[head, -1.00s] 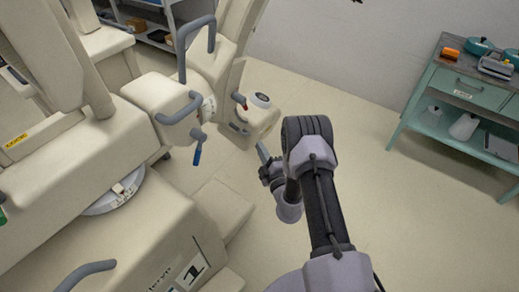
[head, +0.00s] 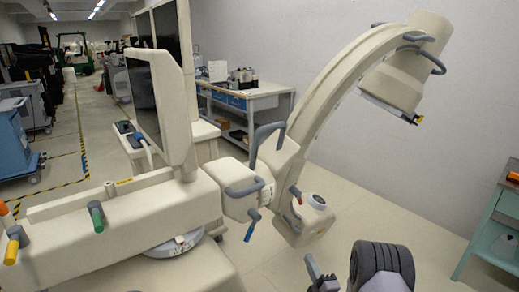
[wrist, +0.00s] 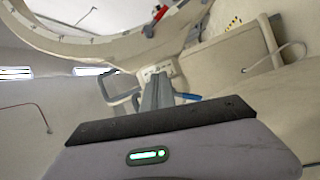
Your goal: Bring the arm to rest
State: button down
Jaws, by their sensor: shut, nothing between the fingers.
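My gripper (head: 312,268) shows at the bottom of the head view, just left of the dark ribbed joint of my arm (head: 381,266). Most of my arm is below the picture edge. In the wrist view my gripper (wrist: 157,92) has its grey fingers together, with nothing held between them. Beyond the fingertips is a beige machine with a grey loop handle (wrist: 122,84) and a blue lever (wrist: 188,96). The fingers overlap part of it in the picture; I cannot tell the gap.
A big beige C-arm machine (head: 330,88) fills the left and middle, with a blue-tipped lever (head: 252,226) near my gripper. A teal cart (head: 492,232) stands at the right edge. A workbench (head: 248,97) is behind. Floor (head: 400,222) between machine and cart is clear.

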jog(key=s+a+r+n+g+y, duration=0.2)
jog(key=a+r+n+g+y, duration=0.4)
jog(key=a+r+n+y, duration=0.65)
jog(key=s+a+r+n+g+h, duration=0.1)
jog(key=s+a+r+n+g, duration=0.7)
jog(key=s+r+n, duration=0.4)
jog(key=s+n+g+h, duration=0.4)
jog(key=s+n+h, duration=0.2)
jog(key=s+n, duration=0.85)
jog(key=s+d+r+n+t+h, duration=0.1)
jog(key=s+d+n+t+h, duration=0.3)
jog(key=s+d+n+h, duration=0.3)
jog(key=d+n+h, duration=0.1)
jog(key=d+n, duration=0.2)
jog(key=d, duration=0.3)
jog(key=shift+d+n+t, duration=0.4)
